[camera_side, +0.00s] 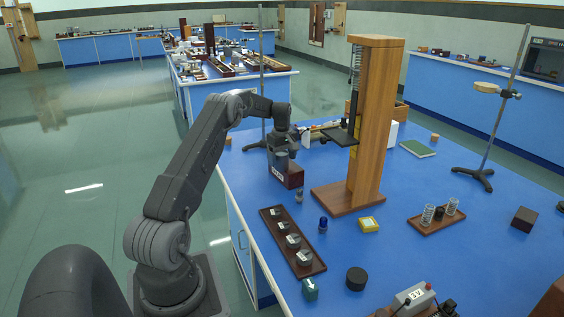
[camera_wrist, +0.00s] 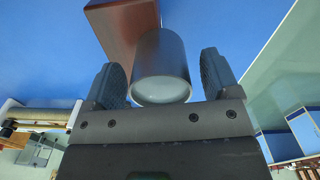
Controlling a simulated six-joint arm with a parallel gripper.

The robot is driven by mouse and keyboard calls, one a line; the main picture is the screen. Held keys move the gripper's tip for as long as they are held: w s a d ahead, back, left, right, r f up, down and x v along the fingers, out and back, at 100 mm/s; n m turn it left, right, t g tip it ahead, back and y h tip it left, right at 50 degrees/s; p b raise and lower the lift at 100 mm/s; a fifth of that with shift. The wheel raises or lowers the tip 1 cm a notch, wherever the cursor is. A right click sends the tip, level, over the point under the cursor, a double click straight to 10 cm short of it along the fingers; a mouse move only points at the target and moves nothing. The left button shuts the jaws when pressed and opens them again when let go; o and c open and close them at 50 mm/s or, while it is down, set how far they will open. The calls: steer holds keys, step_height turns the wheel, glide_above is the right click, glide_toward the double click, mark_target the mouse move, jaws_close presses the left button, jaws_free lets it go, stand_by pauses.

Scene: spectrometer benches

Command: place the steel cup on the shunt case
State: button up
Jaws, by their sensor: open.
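The steel cup (camera_wrist: 162,65) is a plain grey cylinder between the two fingers of my gripper (camera_wrist: 163,82) in the wrist view, with a small gap on each side. My gripper is open around the cup.
A tall wooden stand (camera_side: 371,130) rises just right of the case. A retort rod (camera_side: 261,60) stands behind. The bench's left edge is close.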

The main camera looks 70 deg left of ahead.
mark_target(282, 153)
step_height(282, 153, up, 10)
steer(key=shift+r, duration=0.1)
steer(key=d+r+m+t+y, duration=0.1)
steer(key=d+r+m, duration=0.45)
steer(key=d, duration=0.75)
steer(key=d+r+m+t, duration=0.1)
steer(key=d+r+m, duration=0.2)
steer(key=d+r, duration=0.75)
steer(key=s+d+m+t, duration=0.2)
steer(key=s+d+m, duration=0.45)
steer(key=d, duration=0.75)
steer(key=s+d+f+m, duration=0.2)
steer(key=s+d+f, duration=0.1)
steer(key=s, duration=0.4)
steer(key=s+d+f+m+t+h, duration=0.1)
steer(key=s+d+f+m, duration=0.2)
steer(key=s+d, duration=0.3)
steer(key=shift+s+d+t, duration=0.3)
steer(key=shift+s, duration=0.85)
steer(key=shift+o, duration=0.4)
